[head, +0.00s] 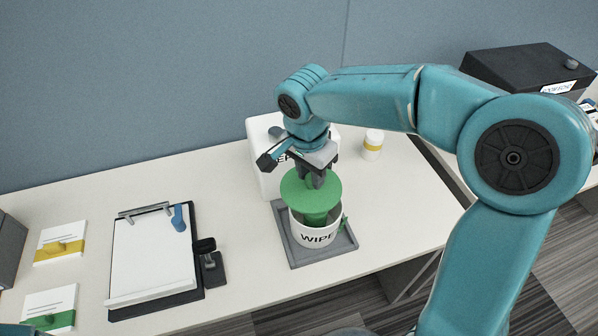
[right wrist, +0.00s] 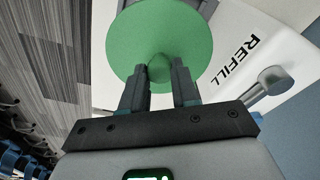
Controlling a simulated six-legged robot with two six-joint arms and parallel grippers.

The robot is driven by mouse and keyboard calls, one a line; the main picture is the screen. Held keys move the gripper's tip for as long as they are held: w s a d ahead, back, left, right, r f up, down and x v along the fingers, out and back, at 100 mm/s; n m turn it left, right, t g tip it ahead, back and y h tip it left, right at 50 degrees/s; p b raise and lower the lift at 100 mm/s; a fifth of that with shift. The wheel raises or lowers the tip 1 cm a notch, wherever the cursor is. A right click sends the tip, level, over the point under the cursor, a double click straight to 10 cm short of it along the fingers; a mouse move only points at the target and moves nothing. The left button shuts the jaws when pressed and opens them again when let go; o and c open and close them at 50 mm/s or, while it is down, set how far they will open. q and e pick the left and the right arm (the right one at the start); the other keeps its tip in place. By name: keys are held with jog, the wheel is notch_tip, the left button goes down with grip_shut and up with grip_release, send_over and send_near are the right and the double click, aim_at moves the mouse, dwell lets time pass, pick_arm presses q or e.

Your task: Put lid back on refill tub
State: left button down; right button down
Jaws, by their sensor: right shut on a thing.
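The round green lid (head: 311,188) is held above the white tub marked WIPE (head: 318,236) in the head view. My right gripper (head: 318,180) is shut on the lid's knob from above, and the lid looks roughly level. The right wrist view shows the green lid (right wrist: 160,35) with its knob between the fingers (right wrist: 160,76). Something green shows inside the tub's mouth below the lid. A white box marked REFILL (right wrist: 250,50) stands just behind, and it also shows in the head view (head: 262,165), partly hidden by my gripper. My left gripper is not visible.
The tub stands in a grey tray (head: 283,247). A small white jar with a yellow band (head: 372,145) stands right of the white box. A clipboard (head: 150,260) and packets with yellow (head: 60,243) and green (head: 48,310) bands lie left. A black box (head: 520,75) is at far right.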

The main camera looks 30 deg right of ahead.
jog(key=shift+s+d, duration=0.15)
jog(key=shift+d, duration=0.6)
jog(key=shift+d+f, duration=0.1)
jog(key=shift+d, duration=0.1)
jog(key=shift+a+f+b, duration=0.2)
jog(key=shift+f+b, duration=0.25)
notch_tip(320, 180, down, 4)
jog(key=b, duration=0.2)
jog(key=shift+d+r+b, duration=0.1)
jog(key=shift+d+b, duration=0.05)
jog(key=shift+b, duration=0.2)
jog(key=shift+a+f+b, duration=0.2)
jog(key=shift+f+b, duration=0.4)
jog(key=shift+f, duration=0.1)
jog(key=shift+d, duration=0.15)
jog(key=shift+f+b, duration=0.15)
jog(key=shift+b, duration=0.5)
